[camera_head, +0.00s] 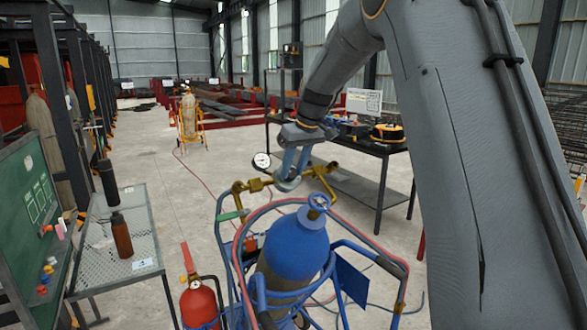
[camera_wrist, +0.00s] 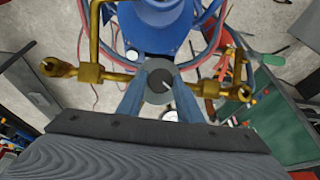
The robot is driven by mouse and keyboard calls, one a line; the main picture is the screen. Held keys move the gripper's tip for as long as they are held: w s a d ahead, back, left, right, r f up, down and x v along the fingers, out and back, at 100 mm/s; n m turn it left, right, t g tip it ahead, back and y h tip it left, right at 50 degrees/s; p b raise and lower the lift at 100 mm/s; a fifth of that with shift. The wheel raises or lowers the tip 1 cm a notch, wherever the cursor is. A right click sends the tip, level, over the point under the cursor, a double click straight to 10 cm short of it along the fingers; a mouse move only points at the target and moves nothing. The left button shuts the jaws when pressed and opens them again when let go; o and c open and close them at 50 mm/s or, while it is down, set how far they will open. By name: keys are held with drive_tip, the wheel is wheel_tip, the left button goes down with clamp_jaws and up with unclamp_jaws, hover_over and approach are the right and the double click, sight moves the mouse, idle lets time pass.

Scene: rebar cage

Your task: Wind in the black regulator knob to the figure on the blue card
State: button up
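The brass regulator (camera_head: 258,185) sits above the blue gas cylinder (camera_head: 297,245) on a blue cart, with a round white gauge (camera_head: 262,160) on its left side. My gripper (camera_head: 291,175) points down at the middle of the regulator. In the wrist view its blue fingers (camera_wrist: 160,84) stand apart on both sides of the black knob (camera_wrist: 157,87), which is set on a grey disc and bears a pale mark. Whether the fingers press on the knob is not clear. A blue card (camera_head: 352,281) hangs at the cart's right side; no figure is readable on it.
Red hoses (camera_head: 238,250) loop around the cart. A red extinguisher (camera_head: 199,300) stands left of it, near a mesh table (camera_head: 145,225) with bottles. A dark workbench (camera_head: 345,182) stands behind on the right. Open concrete floor lies behind on the left.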

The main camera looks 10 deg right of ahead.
drive_tip(key=c, duration=0.5)
